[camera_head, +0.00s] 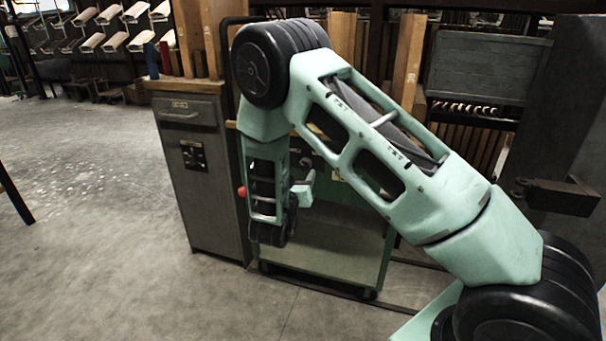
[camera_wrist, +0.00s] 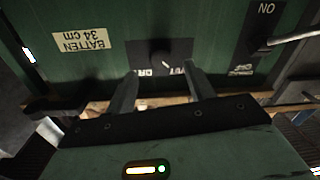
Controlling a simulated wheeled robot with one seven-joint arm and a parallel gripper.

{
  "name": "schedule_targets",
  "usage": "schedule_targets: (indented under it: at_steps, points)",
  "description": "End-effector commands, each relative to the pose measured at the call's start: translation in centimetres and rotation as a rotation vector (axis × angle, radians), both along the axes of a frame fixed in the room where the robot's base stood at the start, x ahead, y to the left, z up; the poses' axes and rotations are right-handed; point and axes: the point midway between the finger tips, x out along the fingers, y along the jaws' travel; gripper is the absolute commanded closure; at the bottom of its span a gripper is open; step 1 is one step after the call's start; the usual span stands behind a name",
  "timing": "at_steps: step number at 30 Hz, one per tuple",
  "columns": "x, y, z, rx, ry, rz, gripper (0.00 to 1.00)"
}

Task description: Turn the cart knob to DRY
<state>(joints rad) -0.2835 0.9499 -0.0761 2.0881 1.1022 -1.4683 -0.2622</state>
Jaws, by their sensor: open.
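The green cart (camera_head: 335,243) stands in the middle of the head view, partly behind my arm. In the wrist view its green panel (camera_wrist: 215,25) is upside down. The dark round cart knob (camera_wrist: 161,57) sits on a black plate with partly hidden white lettering that seems to read WET and DRY. A short white mark on the knob slants down and right, toward what looks like WET. My gripper (camera_wrist: 160,72) is open, one finger on either side below the knob, with nothing between them. Whether either finger touches the panel is unclear. The knob is hidden in the head view.
A lever switch (camera_wrist: 290,40) marked ON and OFF is right of the knob. A BATTEN 34 cm label (camera_wrist: 82,41) is on the left. A grey cabinet (camera_head: 200,185) stands close beside the cart. The floor (camera_head: 90,220) at left is clear.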

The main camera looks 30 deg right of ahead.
Motion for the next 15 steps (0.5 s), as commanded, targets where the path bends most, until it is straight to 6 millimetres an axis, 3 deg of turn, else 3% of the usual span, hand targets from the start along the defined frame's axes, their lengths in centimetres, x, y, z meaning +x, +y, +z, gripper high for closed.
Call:
schedule_targets:
  at_steps: [6,15]
  points:
    - [2.3,-2.6,-0.1,0.000,-0.002,-0.002,0.47]
    - [3.2,-3.7,0.0,0.001,-0.001,0.000,0.47]
